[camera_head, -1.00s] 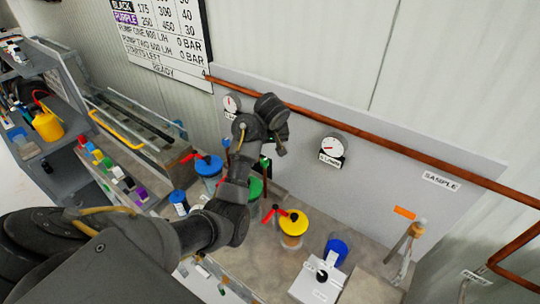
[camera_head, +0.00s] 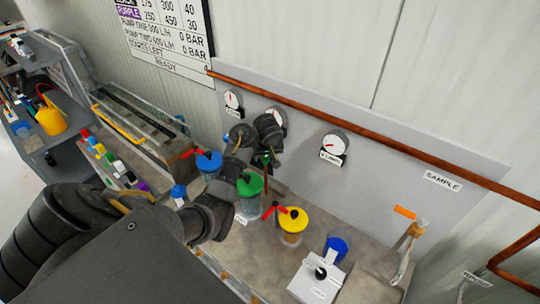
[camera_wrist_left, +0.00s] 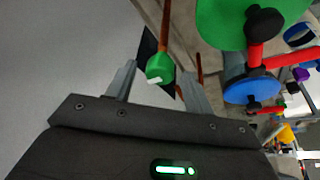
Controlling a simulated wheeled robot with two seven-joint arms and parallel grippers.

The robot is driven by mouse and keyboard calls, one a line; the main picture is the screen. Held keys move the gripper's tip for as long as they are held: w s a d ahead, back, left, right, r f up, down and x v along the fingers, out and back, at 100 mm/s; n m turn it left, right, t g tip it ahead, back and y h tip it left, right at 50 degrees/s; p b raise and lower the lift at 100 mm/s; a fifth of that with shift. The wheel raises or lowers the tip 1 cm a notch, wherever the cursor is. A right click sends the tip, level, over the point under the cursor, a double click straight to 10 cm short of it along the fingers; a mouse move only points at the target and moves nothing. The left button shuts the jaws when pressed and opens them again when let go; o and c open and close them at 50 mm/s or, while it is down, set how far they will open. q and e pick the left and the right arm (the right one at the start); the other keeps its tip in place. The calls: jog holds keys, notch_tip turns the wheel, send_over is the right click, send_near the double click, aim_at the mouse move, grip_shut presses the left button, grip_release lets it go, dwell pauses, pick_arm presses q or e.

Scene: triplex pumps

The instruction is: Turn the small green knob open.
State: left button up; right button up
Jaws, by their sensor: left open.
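The small green knob (camera_wrist_left: 159,68), with a white mark on its face, sits between the two spread fingers of my left gripper in the left wrist view. I cannot tell whether a finger touches it. In the head view my left gripper (camera_head: 266,153) is in front of the grey back panel, just above the large green-topped pump (camera_head: 250,184). A bit of green of the small knob (camera_head: 267,161) shows there, mostly hidden by the gripper. My left gripper is open. My right gripper is not in view.
A blue-topped pump (camera_head: 208,161) and a yellow-topped pump (camera_head: 292,219), both with red handles, flank the green one. Dials, including one gauge (camera_head: 333,147), line the panel below a copper pipe (camera_head: 370,125). A white box with a black knob (camera_head: 320,273) stands in front.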

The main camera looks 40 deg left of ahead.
pick_arm(q)
jog(key=c, duration=1)
jog(key=shift+m, duration=0.3)
jog(key=m+t+h, duration=0.1)
jog(key=m, duration=0.2)
jog(key=shift+m, duration=0.3)
jog(key=m+h, duration=0.1)
jog(key=m, duration=0.1)
jog(key=m+h, duration=0.1)
jog(key=m, duration=0.1)
jog(key=shift+a+t, duration=0.15)
jog(key=shift+t, duration=0.15)
jog(key=m+h, duration=0.1)
jog(key=m, duration=0.4)
jog(key=shift+a+r+h, duration=0.1)
jog(key=shift+a+h, duration=0.05)
jog(key=shift+h, duration=0.25)
jog(key=shift+a+m+g+h, duration=0.1)
jog(key=shift+m+g+h, duration=0.25)
jog(key=shift+m, duration=0.8)
jog(key=shift+m+g+h, duration=0.25)
jog(key=shift+m+h, duration=0.2)
jog(key=shift+m, duration=0.7)
